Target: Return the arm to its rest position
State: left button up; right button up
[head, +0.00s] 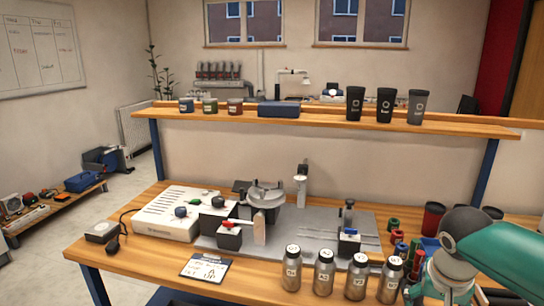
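Part of my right arm, teal and pale grey, shows at the lower right edge, in front of the bench's right end. Its gripper is not visible, and neither is my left arm or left gripper. The laser marker stands on a grey base plate (290,244) on the wooden bench (150,275).
Several steel bottles (324,272) line the front edge, left of my arm. Small coloured cups (391,224) and a red cup (432,218) stand close behind it. A card (206,266) lies at the front left. A raised shelf (330,118) with black tumblers (385,105) runs along the back.

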jog(key=s+a+f+n+g+y+p, duration=0.1)
jog(key=s+a+f+g+p, duration=0.15)
jog(key=f, duration=0.65)
jog(key=s+a+f+g+y+p, duration=0.1)
jog(key=s+a+f+g+p, duration=0.2)
jog(key=f, duration=0.7)
jog(key=s+a+f+n+y+p, duration=0.1)
jog(key=s+a+f+y, duration=0.4)
jog(key=s+a+f, duration=1.05)
jog(key=w+d+t, duration=0.1)
jog(key=w, duration=0.1)
jog(key=w+d+r+n+t, duration=0.1)
jog(key=t, duration=0.1)
jog(key=shift+w+d+r+h, duration=0.15)
jog(key=shift+w+d+h, duration=0.15)
jog(key=shift+w+h, duration=0.1)
